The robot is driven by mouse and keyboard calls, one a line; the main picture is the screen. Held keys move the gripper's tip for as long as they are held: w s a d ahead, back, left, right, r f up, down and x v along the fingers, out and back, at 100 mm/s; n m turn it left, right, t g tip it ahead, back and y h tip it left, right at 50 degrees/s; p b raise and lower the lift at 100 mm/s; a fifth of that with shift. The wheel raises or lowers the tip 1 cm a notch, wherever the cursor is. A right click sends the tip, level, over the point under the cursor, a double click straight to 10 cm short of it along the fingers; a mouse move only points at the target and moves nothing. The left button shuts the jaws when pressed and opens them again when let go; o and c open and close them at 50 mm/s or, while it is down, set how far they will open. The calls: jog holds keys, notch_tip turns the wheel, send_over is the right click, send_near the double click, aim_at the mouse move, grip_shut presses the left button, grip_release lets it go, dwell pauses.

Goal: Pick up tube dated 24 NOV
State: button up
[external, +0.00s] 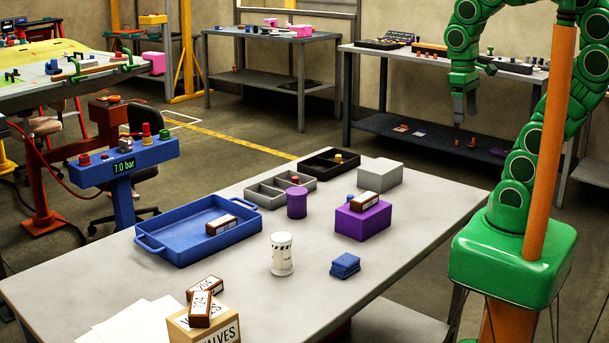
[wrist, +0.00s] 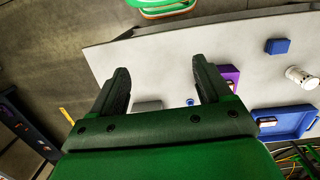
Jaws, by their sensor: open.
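Several brown blocks with white labels are in the external view. One (external: 221,225) lies in the blue tray (external: 178,253), one (external: 365,200) on a purple box (external: 361,222). Two (external: 199,310) sit on a cardboard box (external: 208,329) marked "VALVES"; their labels seem to read "24" and "204". A white cylinder (external: 282,254) with dark marks stands upright on the table; it also shows in the wrist view (wrist: 302,78). I cannot read a "24 NOV" date on anything. My gripper (external: 465,112) is open and empty, above and beyond the table's far right; its fingers (wrist: 160,64) frame the wrist view.
The grey table (external: 410,235) also holds a blue block (external: 345,265), a purple cylinder (external: 297,203), grey and black bins (external: 330,163), a grey box (external: 374,174) and white papers (external: 125,325). The right front of the table is clear.

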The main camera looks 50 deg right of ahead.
aim_at(274, 252)
jog(key=w+d+n+t+h, duration=0.1)
jog(key=w+t, duration=0.2)
jog(key=w, duration=0.6)
jog(key=w+d+t+h, duration=0.1)
jog(key=w+d+t, duration=0.15)
jog(key=w, duration=0.65)
jog(key=w+a+r+n+t, duration=0.35)
jog(key=w+a, duration=0.25)
jog(key=w, duration=0.4)
jog(key=w+a+n+t+y, duration=0.15)
jog(key=w+a+y, duration=0.25)
jog(key=a, duration=0.5)
jog(key=w+a+n+t+y, duration=0.1)
jog(key=w+a+n+y, duration=0.25)
jog(key=a, duration=0.55)
jog(key=s+a+f+n+g+y, duration=0.2)
jog(key=s+a+n+g+y, duration=0.2)
jog(key=s+a, duration=0.5)
jog(key=s+a+f+n+g+y, duration=0.1)
jog(key=s+a+n+g+y, duration=0.3)
jog(key=a, duration=0.9)
jog(key=shift+m+g, duration=0.25)
jog(key=shift+m, duration=0.2)
notch_tip(274, 252, down, 27)
jog(key=shift+s+f, duration=0.1)
jog(key=shift+f, duration=0.05)
jog(key=shift+r+x, duration=0.2)
jog(key=shift+x, duration=3.65)
jog(key=shift+a, duration=0.1)
jog(key=c, duration=1.1)
